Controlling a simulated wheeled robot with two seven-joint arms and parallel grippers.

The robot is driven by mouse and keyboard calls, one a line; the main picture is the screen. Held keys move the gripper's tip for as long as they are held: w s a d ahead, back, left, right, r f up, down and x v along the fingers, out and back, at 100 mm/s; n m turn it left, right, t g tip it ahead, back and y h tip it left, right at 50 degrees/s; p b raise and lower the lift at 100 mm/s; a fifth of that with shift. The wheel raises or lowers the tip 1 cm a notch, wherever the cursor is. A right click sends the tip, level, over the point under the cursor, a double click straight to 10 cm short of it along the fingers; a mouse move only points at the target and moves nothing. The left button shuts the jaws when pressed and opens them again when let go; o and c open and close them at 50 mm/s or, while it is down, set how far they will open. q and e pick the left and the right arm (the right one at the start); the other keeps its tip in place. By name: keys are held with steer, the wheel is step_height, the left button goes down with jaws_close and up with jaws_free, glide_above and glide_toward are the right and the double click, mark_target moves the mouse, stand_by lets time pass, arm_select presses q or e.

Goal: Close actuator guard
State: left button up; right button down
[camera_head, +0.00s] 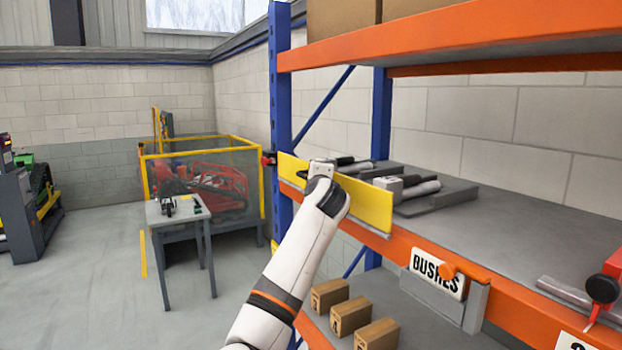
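The actuator guard (368,203) is a long yellow panel standing upright along the front edge of the middle shelf. Behind it, two grey-and-black cylindrical actuators (424,188) lie on grey carriers, partly hidden by the panel. My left arm comes up from the bottom, left of centre, and its gripper (322,168) is at the panel's upper edge, left of the panel's middle. It looks to be touching or very close to the panel; I cannot tell which. The fingers are too small and hidden to show whether they are open. My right gripper is not in view.
The orange shelf beam (400,243) carries a "BUSHES" label holder (437,274). A blue upright (281,110) stands at the guard's left end. Several small cardboard boxes (350,316) sit on the shelf below. A red part (604,288) is at the far right.

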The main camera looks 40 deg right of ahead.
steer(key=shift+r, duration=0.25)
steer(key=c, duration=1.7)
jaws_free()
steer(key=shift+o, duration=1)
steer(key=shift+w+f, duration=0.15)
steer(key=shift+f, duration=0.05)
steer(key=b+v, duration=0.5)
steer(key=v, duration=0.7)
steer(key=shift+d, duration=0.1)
